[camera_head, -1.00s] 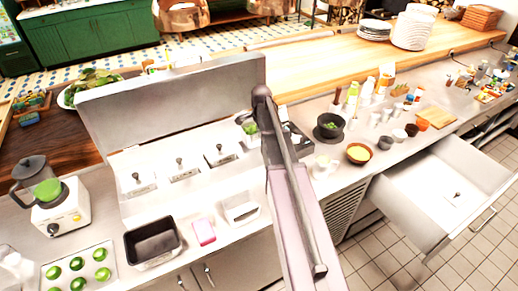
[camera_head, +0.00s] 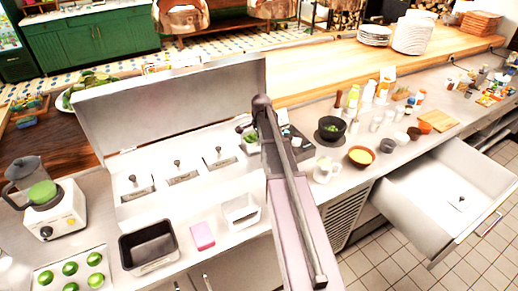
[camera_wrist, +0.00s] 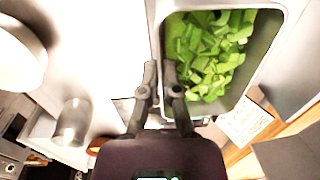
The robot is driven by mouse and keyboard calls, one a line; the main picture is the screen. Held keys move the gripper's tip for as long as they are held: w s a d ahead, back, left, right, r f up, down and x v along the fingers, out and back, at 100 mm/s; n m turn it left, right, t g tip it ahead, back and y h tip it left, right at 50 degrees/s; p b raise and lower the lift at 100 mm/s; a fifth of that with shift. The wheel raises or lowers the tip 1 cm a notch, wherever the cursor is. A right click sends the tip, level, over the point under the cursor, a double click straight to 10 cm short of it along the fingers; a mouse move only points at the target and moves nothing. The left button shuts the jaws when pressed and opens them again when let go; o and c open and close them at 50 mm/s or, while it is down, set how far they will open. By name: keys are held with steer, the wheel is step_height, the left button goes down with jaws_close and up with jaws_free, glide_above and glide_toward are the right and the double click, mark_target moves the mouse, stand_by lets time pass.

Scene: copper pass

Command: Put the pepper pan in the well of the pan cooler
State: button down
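The pepper pan (camera_wrist: 254,68) is a grey metal pan holding chopped green pepper, at the upper right of the wrist view. In the head view the pepper pan's green contents (camera_head: 249,137) show just left of my arm, at the right end of the pan cooler (camera_head: 150,209). My arm partly hides it. My gripper (camera_wrist: 161,68) has its fingers close together on either side of the pan's near-side wall, shut on it. The cooler's long lid is raised, and several knobbed covers stand in a row on its top. Whether the pan is seated in a well cannot be told.
A black pan (camera_head: 149,249), a pink block (camera_head: 202,236) and a white container (camera_head: 240,211) stand on the front counter. A blender (camera_head: 46,205) is at the left. Bowls and cups stand right of my arm, beside an open drawer (camera_head: 435,200).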

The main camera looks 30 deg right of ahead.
mark_target(260, 149)
steer(key=shift+f+b, duration=1.15)
steer(key=shift+f, duration=0.3)
steer(key=shift+f, duration=0.15)
steer(key=c, duration=0.8)
jaws_free()
step_height(260, 149, up, 12)
steer(key=p, duration=1.2)
steer(key=shift+s+r, duration=0.2)
steer(key=shift+s, duration=0.25)
